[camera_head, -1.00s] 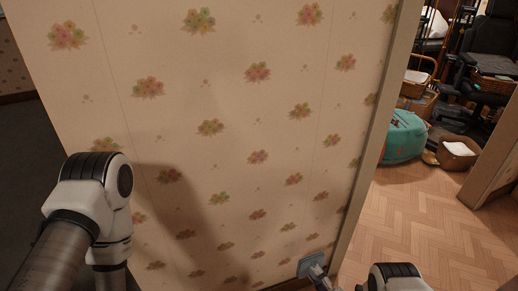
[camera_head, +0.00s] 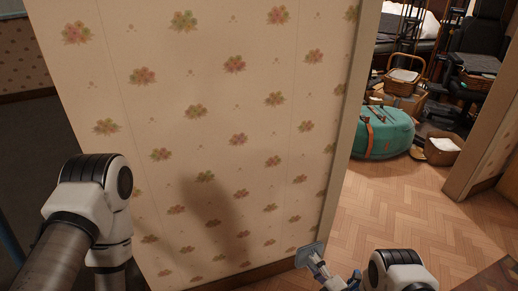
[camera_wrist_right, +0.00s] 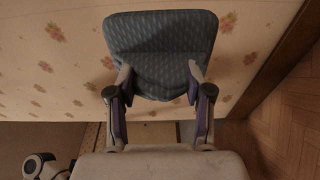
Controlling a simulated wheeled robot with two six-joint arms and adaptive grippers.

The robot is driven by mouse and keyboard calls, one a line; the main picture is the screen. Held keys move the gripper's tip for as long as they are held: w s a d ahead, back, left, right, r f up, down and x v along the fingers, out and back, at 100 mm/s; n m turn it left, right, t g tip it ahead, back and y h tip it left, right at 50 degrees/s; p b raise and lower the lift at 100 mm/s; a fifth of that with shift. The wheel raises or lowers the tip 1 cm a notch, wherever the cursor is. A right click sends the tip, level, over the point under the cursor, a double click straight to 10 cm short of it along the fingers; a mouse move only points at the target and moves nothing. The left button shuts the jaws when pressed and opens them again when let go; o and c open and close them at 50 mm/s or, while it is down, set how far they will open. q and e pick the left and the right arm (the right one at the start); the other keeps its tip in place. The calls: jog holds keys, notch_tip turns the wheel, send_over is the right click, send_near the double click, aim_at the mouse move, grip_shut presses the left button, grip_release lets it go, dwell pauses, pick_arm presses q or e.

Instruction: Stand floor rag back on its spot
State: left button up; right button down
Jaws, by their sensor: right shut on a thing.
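The floor rag (camera_wrist_right: 160,38) is a flat, grey-blue patterned piece with rounded corners. In the right wrist view it is upright between the fingers of my right gripper (camera_wrist_right: 160,72), which is shut on its lower part. In the head view the rag (camera_head: 309,254) shows small at the bottom, held in front of the foot of the wall near its corner by my right gripper (camera_head: 320,268). My left arm shows at the left, but its gripper is out of view. I cannot make out the rag's spot.
A flower-papered wall (camera_head: 235,130) stands close in front and ends at a doorway on the right. Beyond it, the herringbone floor (camera_head: 390,215) is clear up to a teal bag (camera_head: 385,135), a basket (camera_head: 440,150) and a black office chair (camera_head: 485,50).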

jog(key=w+a+r+p, duration=0.2)
jog(key=w+r+p, duration=0.15)
jog(key=r, duration=0.75)
jog(key=w+a+r+m+h+p, duration=0.15)
jog(key=r+p, duration=0.25)
jog(key=r, duration=0.8)
jog(key=w+a+r+n+p, duration=0.1)
jog(key=w+a+r+p, duration=0.2)
jog(key=r, duration=0.8)
jog(key=s+d+r+m+t+h+p, duration=0.25)
jog(key=s+r+p, duration=0.2)
jog(key=r, duration=0.35)
jog(key=s+d+m+h, duration=0.2)
jog(key=s+d+h, duration=0.2)
jog(key=s, duration=0.5)
jog(key=shift+d+m+h, duration=0.4)
jog(key=shift+d, duration=0.4)
jog(key=shift+r, duration=0.15)
